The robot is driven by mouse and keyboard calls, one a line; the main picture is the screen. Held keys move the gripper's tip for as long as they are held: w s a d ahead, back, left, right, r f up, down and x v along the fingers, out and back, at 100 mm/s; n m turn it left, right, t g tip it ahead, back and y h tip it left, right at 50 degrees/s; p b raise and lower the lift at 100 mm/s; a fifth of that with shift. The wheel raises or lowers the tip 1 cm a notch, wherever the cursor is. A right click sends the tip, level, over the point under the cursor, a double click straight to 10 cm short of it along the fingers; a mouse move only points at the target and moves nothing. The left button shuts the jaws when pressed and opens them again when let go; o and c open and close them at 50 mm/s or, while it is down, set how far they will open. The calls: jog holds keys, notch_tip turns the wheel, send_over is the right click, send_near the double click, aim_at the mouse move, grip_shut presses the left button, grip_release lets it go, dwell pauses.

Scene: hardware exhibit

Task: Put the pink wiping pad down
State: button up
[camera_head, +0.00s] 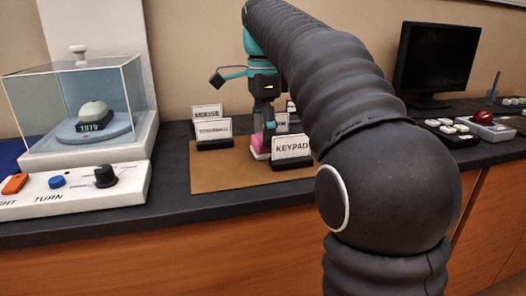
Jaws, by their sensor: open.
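The pink wiping pad (262,142) shows as a small pink and white patch on the brown mat (225,178), just behind and left of the KEYPAD sign (291,147). The sign hides part of it. My gripper (266,128) points down directly over the pad, with its fingertips at or very near it. The gripper is open. Whether a finger still touches the pad is too small to tell.
More label signs (213,131) stand left of my gripper. A glass display case (85,105) and a control panel (75,187) are at the left. A monitor (436,62), a keypad (448,131) and a red-button box (485,122) are at the right. The mat's front left is clear.

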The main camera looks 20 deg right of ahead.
jog(key=shift+f, duration=0.95)
jog(key=c, duration=0.9)
jog(key=shift+o, duration=0.2)
jog(key=shift+r, duration=0.1)
jog(key=shift+r, duration=0.5)
jog(key=r+p, duration=0.1)
jog(key=r, duration=0.1)
jog(key=d+r, duration=0.1)
jog(key=r, duration=0.1)
jog(key=shift+s+p, duration=0.15)
jog(key=shift+p, duration=0.2)
jog(key=s+d+r+p, duration=0.2)
jog(key=d+r, duration=0.4)
jog(key=d, duration=0.4)
jog(key=shift+s, duration=0.55)
